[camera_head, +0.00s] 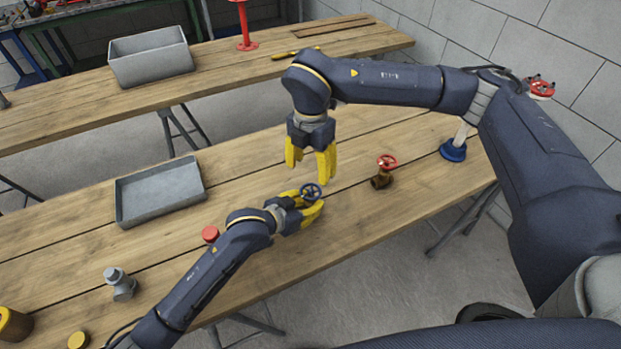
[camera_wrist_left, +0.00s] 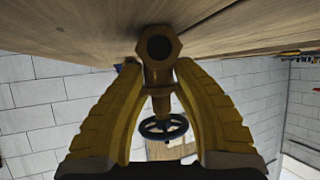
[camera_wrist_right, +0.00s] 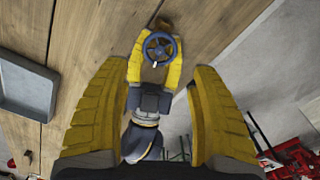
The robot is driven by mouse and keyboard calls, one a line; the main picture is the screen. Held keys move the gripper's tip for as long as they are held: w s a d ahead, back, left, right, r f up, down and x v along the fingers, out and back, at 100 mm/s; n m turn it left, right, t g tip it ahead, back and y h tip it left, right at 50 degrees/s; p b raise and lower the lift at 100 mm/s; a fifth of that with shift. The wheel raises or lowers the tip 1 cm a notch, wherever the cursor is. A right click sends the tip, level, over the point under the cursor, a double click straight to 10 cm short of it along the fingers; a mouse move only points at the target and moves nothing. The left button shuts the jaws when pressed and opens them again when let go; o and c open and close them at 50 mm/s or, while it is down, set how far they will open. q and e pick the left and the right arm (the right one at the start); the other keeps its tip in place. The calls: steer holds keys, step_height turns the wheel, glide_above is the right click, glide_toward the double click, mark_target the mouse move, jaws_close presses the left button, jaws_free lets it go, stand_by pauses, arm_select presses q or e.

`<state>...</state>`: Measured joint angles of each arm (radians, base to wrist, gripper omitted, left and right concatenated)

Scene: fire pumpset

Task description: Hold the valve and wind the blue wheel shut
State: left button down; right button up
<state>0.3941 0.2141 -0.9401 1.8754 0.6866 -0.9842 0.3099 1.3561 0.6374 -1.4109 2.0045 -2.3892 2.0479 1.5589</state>
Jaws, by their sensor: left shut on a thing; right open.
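The valve with the blue wheel (camera_head: 311,191) is on the near table, its brass body (camera_wrist_left: 157,72) between the yellow fingers of my left gripper (camera_head: 305,205). In the left wrist view the left gripper (camera_wrist_left: 158,85) is shut on the brass body, with the wheel (camera_wrist_left: 163,127) clear of the fingers. My right gripper (camera_head: 311,165) is open, empty and pointing down above and behind the valve. In the right wrist view the blue wheel (camera_wrist_right: 160,47) shows beyond the open right fingers (camera_wrist_right: 192,85), apart from them.
A brass valve with a red wheel (camera_head: 386,163) stands right of the blue wheel. A grey tray (camera_head: 125,205), a red cap (camera_head: 210,234) and a grey fitting (camera_head: 121,284) are to the left. A blue-based object (camera_head: 453,150) stands near the right end. A second table holds a grey bin (camera_head: 150,68).

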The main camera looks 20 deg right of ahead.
steer(key=shift+r, duration=1.8)
arm_select(q)
steer(key=c, duration=1)
jaws_free()
